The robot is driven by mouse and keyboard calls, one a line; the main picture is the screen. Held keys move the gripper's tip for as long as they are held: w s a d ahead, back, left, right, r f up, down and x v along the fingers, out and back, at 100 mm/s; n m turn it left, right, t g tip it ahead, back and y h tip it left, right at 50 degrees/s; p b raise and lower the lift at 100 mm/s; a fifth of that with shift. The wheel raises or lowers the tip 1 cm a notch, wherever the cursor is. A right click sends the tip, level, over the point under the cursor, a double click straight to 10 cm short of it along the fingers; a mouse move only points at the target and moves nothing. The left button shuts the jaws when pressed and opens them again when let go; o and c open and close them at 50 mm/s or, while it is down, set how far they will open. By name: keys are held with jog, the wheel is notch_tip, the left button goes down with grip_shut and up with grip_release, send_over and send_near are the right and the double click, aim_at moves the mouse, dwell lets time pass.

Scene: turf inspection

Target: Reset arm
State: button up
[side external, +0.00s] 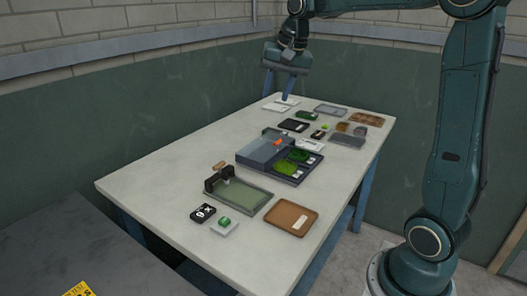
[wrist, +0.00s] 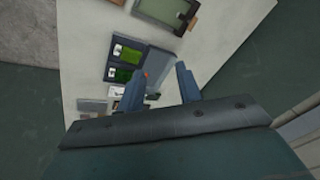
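My gripper (side external: 277,90) hangs above the far left end of the pale table (side external: 165,165), its fingers pointing down. In the wrist view my gripper (wrist: 160,76) shows two dark blue fingers spread apart with nothing held between them. A blue-grey case (side external: 262,152) with green turf samples (side external: 293,160) sits mid-table, well nearer the camera than my gripper. The turf samples also show in the wrist view (wrist: 124,62), left of the fingers. The exact height of the fingertips above the table is hard to judge.
A green-bottomed tray (side external: 238,194), a brown tray (side external: 291,218) and a small black display block (side external: 203,213) stand toward the near end. Several small trays and cards, including a grey tray (side external: 347,141), fill the far end. The table's left side is bare. Walls stand behind.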

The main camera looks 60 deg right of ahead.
jog(key=s+a+f+n, duration=0.2)
jog(key=s+a+n, duration=0.1)
jog(key=s, duration=0.4)
jog(key=s+a+f+n+t, duration=0.1)
jog(key=s+a+n, duration=0.2)
jog(key=s+a, duration=0.2)
jog(key=s+a+f+n+t, duration=0.1)
jog(key=s+a+n, duration=0.3)
jog(key=s, duration=0.7)
jog(key=shift+a+f, duration=0.55)
jog(key=shift+f, duration=0.3)
